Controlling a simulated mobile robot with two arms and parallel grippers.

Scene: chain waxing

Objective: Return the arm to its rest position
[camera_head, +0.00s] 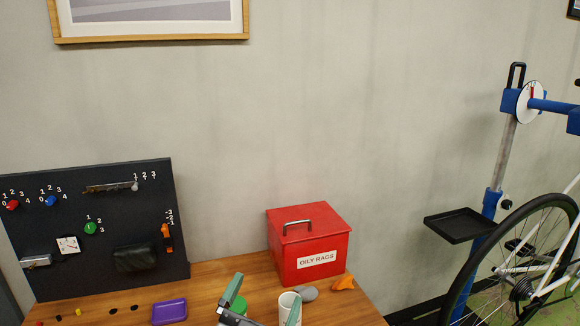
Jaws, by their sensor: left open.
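My left gripper (266,288) shows at the bottom edge, with two grey-green fingers spread apart over the front of the wooden workbench (215,272). I see nothing held between the fingertips. A white cup-like object (285,301) stands partly behind the right-hand finger, and a round green object (239,304) is partly hidden behind the left-hand finger. I cannot tell whether the fingers touch either one. The rest of the left arm is mostly below the picture. My right gripper is not in view.
A red OILY RAGS box (308,246) stands on the bench, with a grey object (307,293) and an orange object (343,283) before it. A purple tray (169,311) lies left. A dark panel (95,225) with knobs stands behind. A bike wheel (447,305) and blue stand (491,203) are right.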

